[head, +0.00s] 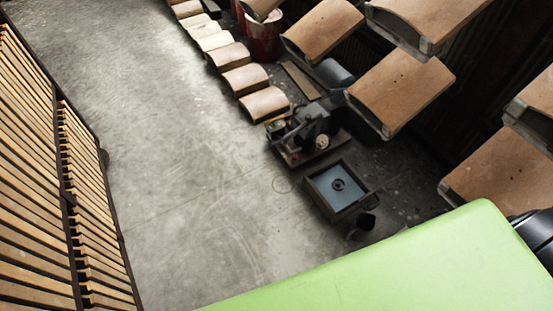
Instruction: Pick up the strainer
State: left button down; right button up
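I cannot make out a strainer in the head view. Neither of my grippers shows a fingertip here. A bright green surface (400,265) with a rounded corner fills the lower right foreground and hides the floor behind it. Nothing lies on the part of it that I see.
A slatted wooden rack (35,170) stands along the left. Curved brown tiles (400,88) fill the upper right. The floor (180,150) between is clear.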

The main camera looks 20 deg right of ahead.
aim_at(337, 185)
jog(key=i+j, duration=0.15)
jog(key=i, duration=0.35)
jog(key=i+j+u, duration=0.1)
jog(key=i, duration=0.4)
jog(key=i+j, duration=0.15)
jog(key=i, duration=0.35)
jog(key=i+j+z, duration=0.1)
jog(key=i+z, duration=0.15)
jog(key=z, duration=0.2)
jog(key=i+j+z, duration=0.2)
jog(key=z, duration=0.25)
jog(key=i+j+z, duration=0.25)
jog(key=z, duration=0.2)
jog(key=i+j+z, duration=0.15)
jog(key=j+z, duration=0.3)
jog(key=l, duration=0.1)
